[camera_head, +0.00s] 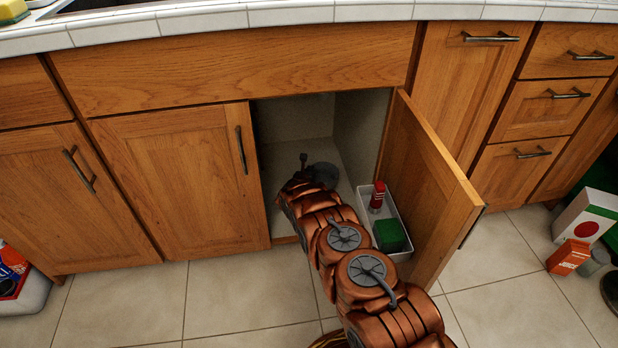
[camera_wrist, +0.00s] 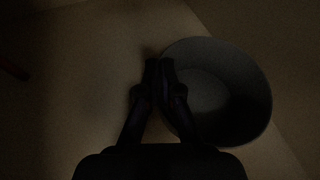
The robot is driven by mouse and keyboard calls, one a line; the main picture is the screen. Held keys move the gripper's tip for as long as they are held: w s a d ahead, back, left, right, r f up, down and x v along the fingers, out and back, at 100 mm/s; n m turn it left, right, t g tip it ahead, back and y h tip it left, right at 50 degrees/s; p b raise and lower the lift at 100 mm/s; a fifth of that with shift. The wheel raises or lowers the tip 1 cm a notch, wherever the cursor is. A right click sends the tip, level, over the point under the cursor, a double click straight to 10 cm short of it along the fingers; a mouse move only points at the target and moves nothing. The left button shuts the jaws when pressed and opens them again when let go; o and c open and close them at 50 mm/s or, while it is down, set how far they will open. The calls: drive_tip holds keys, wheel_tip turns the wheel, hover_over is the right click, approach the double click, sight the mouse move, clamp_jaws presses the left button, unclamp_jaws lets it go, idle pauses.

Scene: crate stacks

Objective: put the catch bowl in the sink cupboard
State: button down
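The catch bowl (camera_wrist: 235,95) is a dark grey round bowl in the dim wrist view, seen from above with its opening up. In the head view my arm hides the gripper and part of the bowl. Whether the bowl touches the cupboard floor I cannot tell.
The right cupboard door (camera_head: 428,190) stands open, close to my arm. A white bin (camera_head: 397,211) with a red bottle (camera_head: 377,196) and a green block (camera_head: 390,235) is beside that door. The left door (camera_head: 180,185) is shut. Boxes (camera_head: 588,214) stand on the floor at right.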

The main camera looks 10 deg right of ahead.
wheel_tip(320, 180, down, 2)
drive_tip(key=shift+f+b, duration=0.25)
drive_tip(key=shift+b, duration=0.1)
drive_tip(key=c, duration=1.3)
unclamp_jaws()
